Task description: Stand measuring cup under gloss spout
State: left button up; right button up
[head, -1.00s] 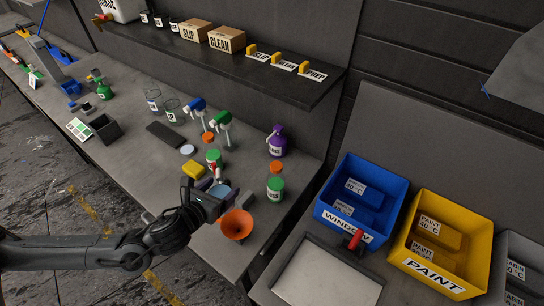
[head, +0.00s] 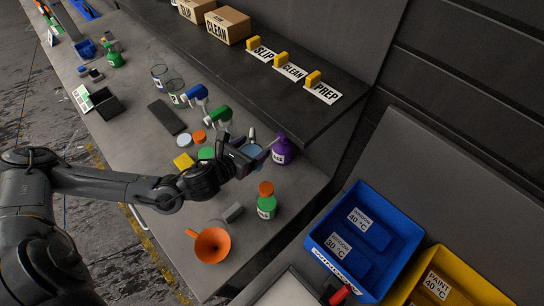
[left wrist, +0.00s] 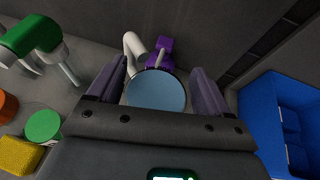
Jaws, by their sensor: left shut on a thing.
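My left gripper (head: 248,152) is shut on a round cup, which I take for the measuring cup (head: 254,150), above the bench. In the left wrist view, the cup (left wrist: 156,92) sits between the two fingers (left wrist: 156,95) with its round, pale blue inside facing the camera. Its wall and any markings are mostly hidden. The purple spray bottle (head: 282,153) stands just beyond it to the right; it also shows behind the cup in the left wrist view (left wrist: 161,52). I see no gloss spout in the current views. My right gripper is not in view.
An orange funnel (head: 210,246) and a green bottle with orange top (head: 266,203) stand nearer. Spray bottles, lids, a yellow sponge (head: 183,162) and clear beakers (head: 159,76) crowd the bench to the left. A dark shelf (head: 275,95) overhangs the back; a blue bin (head: 330,265) is right.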

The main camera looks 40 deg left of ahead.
pick_arm(q)
notch_tip(320, 180, down, 13)
jog(key=shift+s+d+r+b, duration=0.1)
jog(key=shift+s+r+b, duration=0.05)
jog(key=shift+b, duration=0.45)
jog(key=w, duration=0.8)
jog(key=shift+w+a+r+p, duration=0.2)
jog(key=shift+w+a+p, duration=0.05)
jog(key=shift+a+p, duration=0.1)
jog(key=shift+s+f, duration=0.15)
jog(key=shift+f, duration=0.4)
jog(key=shift+c, duration=0.4)
jog(key=shift+f, duration=0.15)
jog(key=shift+f, duration=0.1)
jog(key=o, duration=1.2)
jog(key=shift+c, duration=0.2)
